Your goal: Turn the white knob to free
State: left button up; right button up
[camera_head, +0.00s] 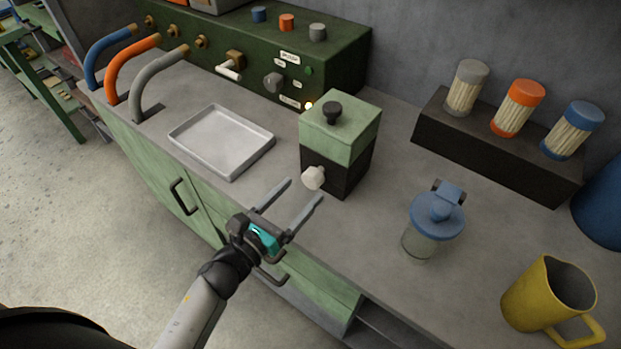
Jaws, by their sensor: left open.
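The white knob (313,177) sticks out from the lower front of a small box (341,128) with a pale green top and a black lower half. My left gripper (304,190) comes in from the lower left. Its two fingers are spread apart and point at the knob, with the tips just in front of and below it in the picture. I cannot tell whether the tips touch the knob. Nothing is held between the fingers. The knob's setting marks cannot be read. My right gripper is out of view.
A white tray (189,151) lies left of the box. A jar with a blue lid (436,215) and a yellow jug (528,300) stand to the right. Behind are a green control panel (348,63) and a dark rack (497,155) with capped rolls. Three curved pipes stand at the left.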

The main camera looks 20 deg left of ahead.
aim_at(309, 183)
pick_arm(q)
jog(key=shift+x, duration=2.4)
jog(key=shift+c, duration=0.2)
grip_shut()
